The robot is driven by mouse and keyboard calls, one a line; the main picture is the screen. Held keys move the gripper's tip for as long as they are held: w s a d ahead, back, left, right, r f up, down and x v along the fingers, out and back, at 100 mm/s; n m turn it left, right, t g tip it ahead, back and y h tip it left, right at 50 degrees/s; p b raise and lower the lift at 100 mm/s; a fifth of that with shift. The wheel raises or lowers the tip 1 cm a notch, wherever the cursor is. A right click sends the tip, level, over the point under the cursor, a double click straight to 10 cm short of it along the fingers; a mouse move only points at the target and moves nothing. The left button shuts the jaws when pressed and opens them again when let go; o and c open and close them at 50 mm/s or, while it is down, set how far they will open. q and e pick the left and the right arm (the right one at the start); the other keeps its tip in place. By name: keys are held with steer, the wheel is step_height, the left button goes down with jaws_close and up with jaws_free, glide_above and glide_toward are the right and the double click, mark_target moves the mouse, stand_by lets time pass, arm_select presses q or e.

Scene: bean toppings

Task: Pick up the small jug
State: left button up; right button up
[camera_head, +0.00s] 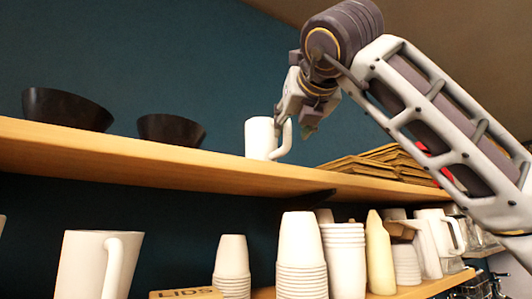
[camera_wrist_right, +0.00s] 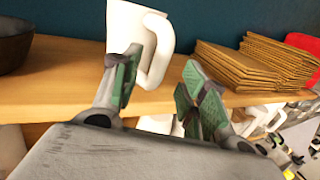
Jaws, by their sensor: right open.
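A small white jug (camera_head: 258,138) stands upright on the upper wooden shelf, its handle on the right. In the right wrist view the jug (camera_wrist_right: 122,24) is at the top, and its handle shows between the two green-padded fingers. My right gripper (camera_head: 294,120) is at the jug's handle side, its fingers apart. In the wrist view the right gripper (camera_wrist_right: 162,88) is open with nothing gripped. One finger overlaps the jug body in the picture; I cannot tell whether it touches. My left gripper is not in view.
Two dark bowls (camera_head: 66,108) (camera_head: 171,129) sit left on the upper shelf (camera_head: 110,155). Brown folded cardboard (camera_head: 375,163) lies to the right of the jug. Below are a larger white jug (camera_head: 80,265), stacked cups (camera_head: 302,255) and a cream bottle (camera_head: 379,255).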

mark_target(288, 131)
steer(key=shift+w, duration=0.1)
steer(key=shift+p+x, duration=0.75)
steer(key=shift+x, duration=0.45)
steer(key=shift+p+x, duration=0.5)
steer(key=shift+x, duration=0.85)
steer(key=shift+a, duration=0.1)
jaws_close()
